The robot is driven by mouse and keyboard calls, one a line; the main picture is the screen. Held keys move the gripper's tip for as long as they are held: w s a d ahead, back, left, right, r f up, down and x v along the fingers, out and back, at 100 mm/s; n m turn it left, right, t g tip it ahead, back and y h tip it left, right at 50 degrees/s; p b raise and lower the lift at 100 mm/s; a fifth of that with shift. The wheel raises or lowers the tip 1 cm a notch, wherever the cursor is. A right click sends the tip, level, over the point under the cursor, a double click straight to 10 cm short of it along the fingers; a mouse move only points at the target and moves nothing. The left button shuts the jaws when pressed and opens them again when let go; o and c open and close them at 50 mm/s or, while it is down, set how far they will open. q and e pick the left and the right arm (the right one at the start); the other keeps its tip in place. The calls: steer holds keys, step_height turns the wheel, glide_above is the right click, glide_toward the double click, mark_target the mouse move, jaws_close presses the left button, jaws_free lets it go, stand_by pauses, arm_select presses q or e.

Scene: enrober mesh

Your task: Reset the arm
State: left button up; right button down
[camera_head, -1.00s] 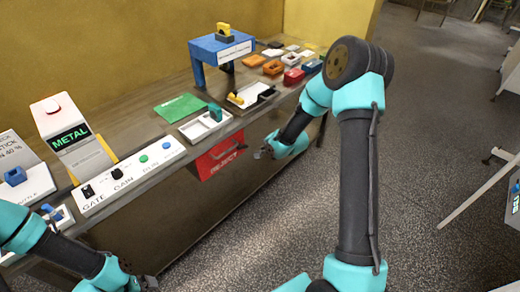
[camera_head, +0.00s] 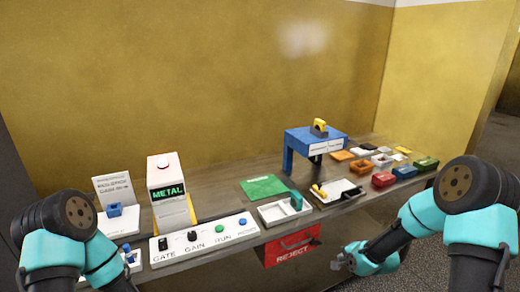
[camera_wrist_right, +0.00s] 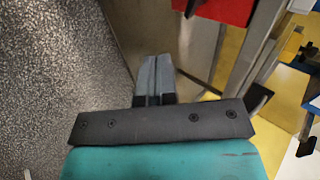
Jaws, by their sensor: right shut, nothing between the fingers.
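My right gripper (camera_head: 342,262) hangs in front of the bench, below its front edge and right of the red REJECT drawer. In the right wrist view its two grey fingers (camera_wrist_right: 156,80) lie together with nothing between them. My right arm comes in from the right edge of the head view. My left arm shows at the lower left of the head view, in front of the bench's left end. The left gripper itself lies outside the frame.
The bench (camera_head: 235,180) carries a METAL display box (camera_head: 165,172), a control panel (camera_head: 205,241), a green mat (camera_head: 264,187), white trays (camera_head: 270,215), a blue stand (camera_head: 289,150) and several coloured blocks at right. The red REJECT drawer (camera_head: 292,244) is on the front. Dark floor lies at right.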

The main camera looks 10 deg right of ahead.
steer(key=s+a+f+n+g, duration=0.3)
steer(key=s+a+f+n, duration=0.3)
steer(key=s, duration=0.5)
steer(key=s+a+f+n+g, duration=0.4)
steer(key=s+a+f+n, duration=0.2)
steer(key=s, duration=0.6)
step_height(320, 180, down, 2)
steer(key=shift+s+a+g+y, duration=0.2)
steer(key=shift+a+g+y, duration=0.15)
steer(key=shift+a, duration=0.9)
